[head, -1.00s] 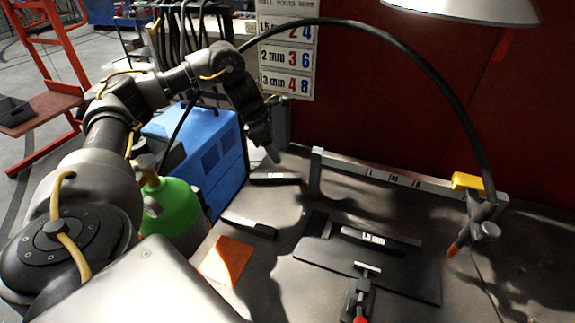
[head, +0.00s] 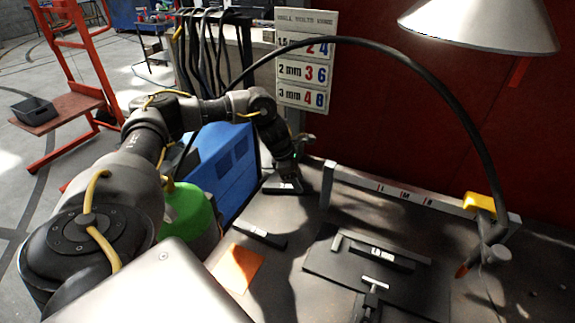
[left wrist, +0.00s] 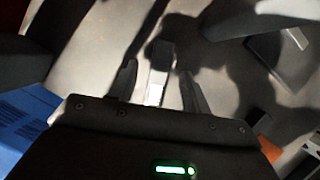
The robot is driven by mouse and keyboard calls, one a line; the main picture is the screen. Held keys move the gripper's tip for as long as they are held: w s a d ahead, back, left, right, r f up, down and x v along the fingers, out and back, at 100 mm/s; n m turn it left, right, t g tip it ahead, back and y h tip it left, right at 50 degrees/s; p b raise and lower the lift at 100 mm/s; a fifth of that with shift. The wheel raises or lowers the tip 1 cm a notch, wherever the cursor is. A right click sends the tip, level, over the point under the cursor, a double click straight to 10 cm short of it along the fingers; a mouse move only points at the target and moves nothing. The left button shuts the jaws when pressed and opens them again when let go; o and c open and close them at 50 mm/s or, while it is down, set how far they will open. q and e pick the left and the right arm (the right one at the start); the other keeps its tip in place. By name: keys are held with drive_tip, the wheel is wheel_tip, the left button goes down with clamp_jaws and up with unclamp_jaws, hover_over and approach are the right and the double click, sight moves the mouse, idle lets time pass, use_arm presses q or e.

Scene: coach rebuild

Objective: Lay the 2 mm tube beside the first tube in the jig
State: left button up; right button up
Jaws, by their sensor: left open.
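A dark tube with a pale label (head: 283,187) lies at the back left of the bench; its label is too small to read. My left gripper (head: 291,177) is open directly over it, pointing down. In the left wrist view the tube (left wrist: 157,78) lies between the two spread fingers, and I cannot tell whether they touch it. The jig (head: 322,263) is a dark plate with a raised fence, right of centre. The first tube (head: 378,257), apparently marked 1.5 mm, lies in it along the fence. My right gripper is not in view.
Another dark labelled tube (head: 260,233) lies nearer, beside an orange sheet (head: 237,267). A toggle clamp (head: 372,290) stands at the jig's front. A marked rail (head: 400,192) runs behind, with a torch and arching cable at right. A green cylinder (head: 188,212) stands left of the bench.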

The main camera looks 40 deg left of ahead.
use_arm(q)
drive_tip(key=x, duration=0.2)
drive_tip(key=shift+w+f, duration=0.1)
drive_tip(key=shift+f, duration=0.15)
drive_tip(key=shift+f, duration=0.15)
drive_tip(key=shift+c, duration=0.2)
clamp_jaws()
